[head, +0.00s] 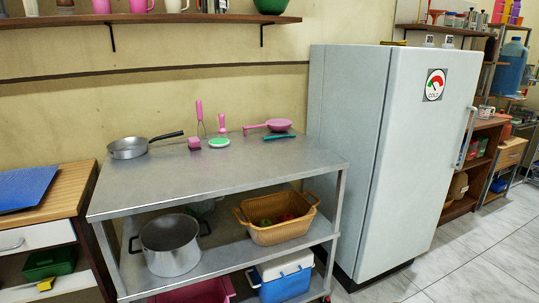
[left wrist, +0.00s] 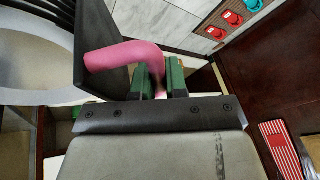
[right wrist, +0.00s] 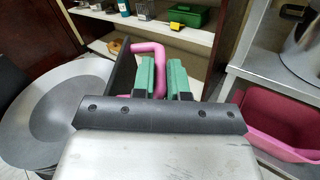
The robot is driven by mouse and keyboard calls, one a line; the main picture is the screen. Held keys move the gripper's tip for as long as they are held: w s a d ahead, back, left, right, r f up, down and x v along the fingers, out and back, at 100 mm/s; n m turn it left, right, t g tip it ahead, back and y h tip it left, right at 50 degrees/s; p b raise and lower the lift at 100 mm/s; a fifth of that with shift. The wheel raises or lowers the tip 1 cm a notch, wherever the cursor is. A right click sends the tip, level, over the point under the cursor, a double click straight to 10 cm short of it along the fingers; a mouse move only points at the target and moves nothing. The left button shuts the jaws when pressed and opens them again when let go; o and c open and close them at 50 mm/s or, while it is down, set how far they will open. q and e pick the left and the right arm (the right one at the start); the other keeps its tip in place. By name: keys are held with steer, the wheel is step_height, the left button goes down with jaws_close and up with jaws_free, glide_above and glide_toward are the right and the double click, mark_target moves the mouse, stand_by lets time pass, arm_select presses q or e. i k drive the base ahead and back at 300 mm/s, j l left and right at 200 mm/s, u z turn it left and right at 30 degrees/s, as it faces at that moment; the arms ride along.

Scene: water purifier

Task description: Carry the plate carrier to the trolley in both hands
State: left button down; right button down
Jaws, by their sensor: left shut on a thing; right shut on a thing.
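The plate carrier shows only in part. In the left wrist view its pink handle (left wrist: 125,54) runs beside a dark panel, and my left gripper (left wrist: 160,78) is shut on it with green fingers. In the right wrist view another pink handle (right wrist: 151,48) is held between the green fingers of my right gripper (right wrist: 163,74). Neither gripper nor the carrier is in the head view. The metal trolley (head: 215,182) with shelves stands ahead in the head view; a red wheel shows at its lower right.
A pan (head: 128,148) and several pink utensils lie along the trolley top's back; its front is clear. A pot (head: 171,246) and basket (head: 277,233) fill the middle shelf. A fridge (head: 350,150) stands right, a wooden cabinet (head: 60,205) left. A pink tub (right wrist: 285,122) sits low.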

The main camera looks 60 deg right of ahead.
mark_target(213, 159)
steer(key=z, duration=1.2)
